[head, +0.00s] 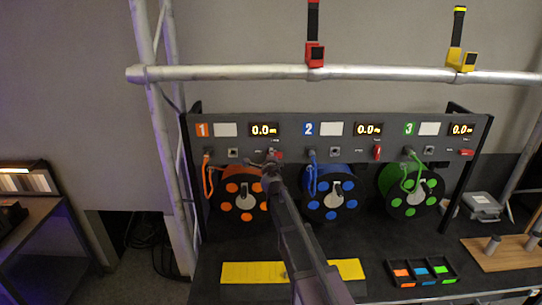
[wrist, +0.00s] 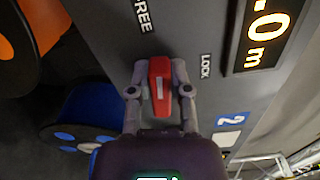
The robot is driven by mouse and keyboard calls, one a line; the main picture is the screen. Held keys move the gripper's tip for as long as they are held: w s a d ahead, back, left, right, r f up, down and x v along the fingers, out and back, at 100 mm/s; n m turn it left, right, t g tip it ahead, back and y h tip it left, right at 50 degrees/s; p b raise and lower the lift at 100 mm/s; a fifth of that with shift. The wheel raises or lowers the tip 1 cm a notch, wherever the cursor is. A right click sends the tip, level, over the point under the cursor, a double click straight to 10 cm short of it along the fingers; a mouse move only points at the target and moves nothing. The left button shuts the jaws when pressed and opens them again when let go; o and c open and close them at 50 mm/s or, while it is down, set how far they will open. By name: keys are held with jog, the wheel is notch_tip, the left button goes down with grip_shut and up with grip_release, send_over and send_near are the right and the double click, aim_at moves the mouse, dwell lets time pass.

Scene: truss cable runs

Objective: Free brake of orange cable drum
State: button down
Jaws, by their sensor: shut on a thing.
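The orange cable drum (head: 231,187) sits under the panel section marked 1, partly hidden by my arm. Its red brake lever (wrist: 160,100) is in the middle of the wrist view, between a FREE label (wrist: 143,15) and a LOCK label (wrist: 206,66). My gripper (wrist: 159,78) has its two fingers on either side of the lever, shut on it. In the head view my gripper (head: 267,160) is at the panel below the first 0.0m display (head: 264,130), and the lever shows only a little there. The orange drum's edge also shows at the upper left in the wrist view (wrist: 18,48).
A blue drum (head: 321,178) and a green drum (head: 394,178) hang to the right, each with a red lever above. A yellow mat (head: 250,271) and a black tray (head: 420,283) lie on the bench. A metal truss (head: 220,73) runs above the panel.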

jog(key=shift+f+n, duration=0.15)
jog(key=shift+n, duration=0.75)
jog(key=c, duration=0.6)
grip_release()
jog(key=shift+o, duration=0.2)
jog(key=shift+s, duration=0.1)
jog(key=s, duration=1.1)
jog(key=shift+s, duration=0.4)
jog(key=shift+a, duration=0.1)
